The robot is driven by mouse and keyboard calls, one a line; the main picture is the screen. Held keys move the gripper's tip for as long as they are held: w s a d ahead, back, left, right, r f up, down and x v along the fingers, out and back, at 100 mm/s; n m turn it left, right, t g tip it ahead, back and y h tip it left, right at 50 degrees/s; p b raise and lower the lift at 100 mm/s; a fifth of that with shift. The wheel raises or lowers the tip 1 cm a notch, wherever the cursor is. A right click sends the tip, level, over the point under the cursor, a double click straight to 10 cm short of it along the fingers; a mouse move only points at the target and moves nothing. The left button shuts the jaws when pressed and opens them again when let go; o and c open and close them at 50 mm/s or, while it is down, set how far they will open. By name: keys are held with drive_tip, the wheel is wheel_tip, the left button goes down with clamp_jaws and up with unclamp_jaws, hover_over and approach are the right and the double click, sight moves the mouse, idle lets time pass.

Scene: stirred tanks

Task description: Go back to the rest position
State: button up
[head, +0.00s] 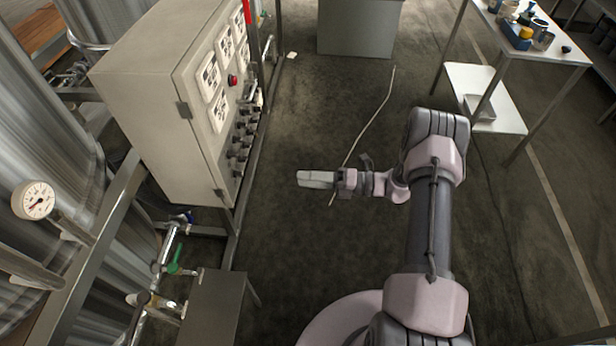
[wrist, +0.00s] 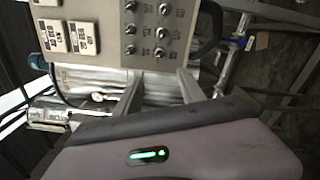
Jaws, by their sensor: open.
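My gripper (head: 314,179) is in the middle of the head view, above the dark floor, with its fingers pointing left toward the control cabinet (head: 150,92). There is a gap in the picture between the fingertips and the cabinet. In the wrist view my gripper (wrist: 160,88) shows two fingers spread apart with nothing seen between them. The cabinet's panel of switches (wrist: 150,32) lies beyond the fingers there. My arm is bent, reaching up from the lower right and then left.
Steel tanks (head: 45,120) with a pressure gauge (head: 33,200) stand at the left. Pipes with a green-handled valve (head: 174,267) are at the lower left. A white table (head: 545,48) with small items stands upper right. A pale hose (head: 375,117) lies on open floor.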

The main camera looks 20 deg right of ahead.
drive_tip(key=shift+r, duration=0.1)
idle(0.3)
drive_tip(key=s+a+r+n+g+h+b, duration=0.1)
drive_tip(key=s+a+r+n+g+h, duration=0.25)
drive_tip(key=s+r+n, duration=0.45)
drive_tip(key=s+a+r+n+g+h, duration=0.3)
drive_tip(key=a+r+n+h, duration=0.1)
drive_tip(key=r+n, duration=0.65)
drive_tip(key=s+d+r+n+t+h, duration=0.1)
drive_tip(key=s+r+n+t+h, duration=0.2)
drive_tip(key=s+n, duration=0.3)
drive_tip(key=s+d+r+n+t+h+b, duration=0.1)
drive_tip(key=s+d+r+n+t+h, duration=0.1)
drive_tip(key=s+n, duration=0.5)
wheel_tip(320, 180, up, 3)
drive_tip(key=shift+s+d+f+t+h, duration=0.25)
drive_tip(key=shift+s+t+h, duration=0.35)
drive_tip(key=shift+h, duration=0.65)
drive_tip(key=shift+r, duration=0.1)
